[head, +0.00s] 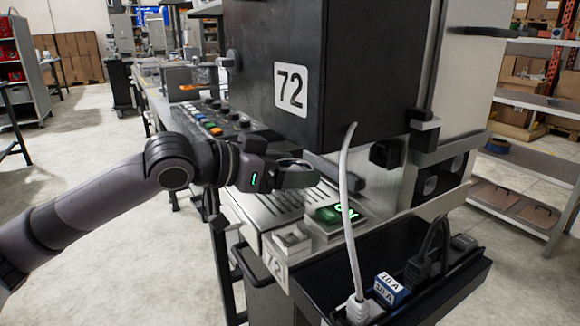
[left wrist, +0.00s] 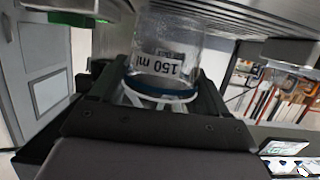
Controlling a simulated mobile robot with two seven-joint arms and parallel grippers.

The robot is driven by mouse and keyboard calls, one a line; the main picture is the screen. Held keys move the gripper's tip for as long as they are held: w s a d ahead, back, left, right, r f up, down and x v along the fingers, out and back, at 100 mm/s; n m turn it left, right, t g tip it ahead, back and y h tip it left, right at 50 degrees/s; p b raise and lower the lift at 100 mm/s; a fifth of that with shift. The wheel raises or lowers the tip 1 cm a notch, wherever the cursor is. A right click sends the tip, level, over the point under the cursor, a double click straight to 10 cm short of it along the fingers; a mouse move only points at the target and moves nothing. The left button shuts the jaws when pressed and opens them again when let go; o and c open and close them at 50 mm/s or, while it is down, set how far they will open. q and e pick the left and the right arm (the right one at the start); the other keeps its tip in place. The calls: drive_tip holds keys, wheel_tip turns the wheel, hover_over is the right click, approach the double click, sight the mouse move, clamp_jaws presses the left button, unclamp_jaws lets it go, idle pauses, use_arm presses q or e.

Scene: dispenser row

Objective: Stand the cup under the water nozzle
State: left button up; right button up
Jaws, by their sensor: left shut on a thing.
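The cup (left wrist: 168,60) is clear, with a white "150 ml" label and a blue band, and fills the upper middle of the left wrist view. My left gripper (head: 297,176) is shut on the cup, with one dark finger on each side of it in the left wrist view (left wrist: 165,88). In the head view the gripper is above the slotted metal tray (head: 268,208) of the machine marked 72, below its black housing (head: 335,65). I cannot make out the cup there. I cannot tell which part is the water nozzle. My right gripper is not in view.
A small green-lit display (head: 333,214) sits at the tray's right. A white cable (head: 346,190) hangs in front of the machine into a black bin (head: 455,300) holding a blue "10 A" block (head: 390,289). A panel of coloured buttons (head: 212,122) is behind my arm.

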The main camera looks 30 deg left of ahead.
use_arm(q)
drive_tip(key=shift+f, duration=0.3)
drive_tip(key=o, duration=1)
drive_tip(key=shift+v, duration=2.25)
drive_tip(key=shift+b+v, duration=0.55)
drive_tip(key=shift+v, duration=0.7)
drive_tip(key=shift+s+a, duration=0.1)
